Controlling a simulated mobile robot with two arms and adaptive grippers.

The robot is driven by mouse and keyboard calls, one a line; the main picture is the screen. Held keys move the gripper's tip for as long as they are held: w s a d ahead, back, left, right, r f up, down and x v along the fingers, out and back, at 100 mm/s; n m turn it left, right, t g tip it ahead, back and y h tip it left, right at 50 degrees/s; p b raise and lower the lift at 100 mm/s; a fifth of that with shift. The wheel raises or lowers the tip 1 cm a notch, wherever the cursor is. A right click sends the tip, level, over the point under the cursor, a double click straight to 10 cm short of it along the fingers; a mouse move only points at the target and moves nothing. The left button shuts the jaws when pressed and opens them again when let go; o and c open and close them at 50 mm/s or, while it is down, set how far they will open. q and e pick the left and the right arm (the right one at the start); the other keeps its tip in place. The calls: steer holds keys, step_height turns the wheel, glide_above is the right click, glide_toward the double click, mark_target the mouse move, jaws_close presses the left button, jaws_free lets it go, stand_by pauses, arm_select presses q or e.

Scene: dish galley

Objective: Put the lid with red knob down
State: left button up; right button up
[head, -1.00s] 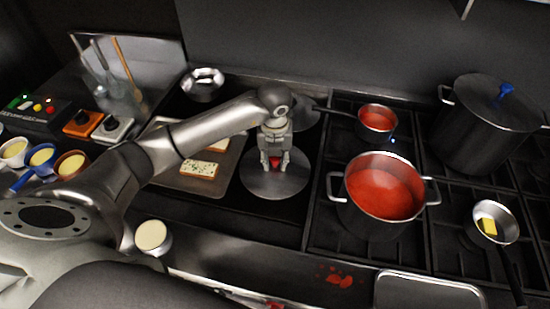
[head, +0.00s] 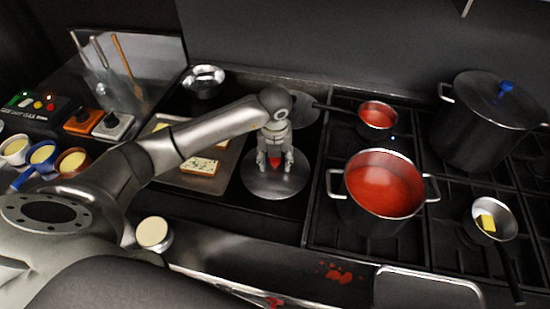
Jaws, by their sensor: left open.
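The lid with the red knob (head: 277,186) is a round steel disc. It lies flat on the dark counter just left of the stove. My left gripper (head: 275,163) is above the lid with its fingers open on either side of the red knob. The fingers hide part of the knob, and I cannot tell whether they touch it. My right gripper is not in the head view.
An open pot of red sauce (head: 384,190) stands on the stove right of the lid. Behind it is a small saucepan (head: 378,118). A lidded pot (head: 478,132) stands at the right. A tray with bread (head: 222,178) lies left of the lid.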

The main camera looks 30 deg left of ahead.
mark_target(275, 163)
arm_select(q)
step_height(275, 163, up, 12)
steer(key=s+b, duration=0.1)
steer(key=b, duration=0.2)
steer(key=shift+s+d+b, duration=0.15)
steer(key=shift+d+b, duration=0.15)
steer(key=shift+b, duration=0.1)
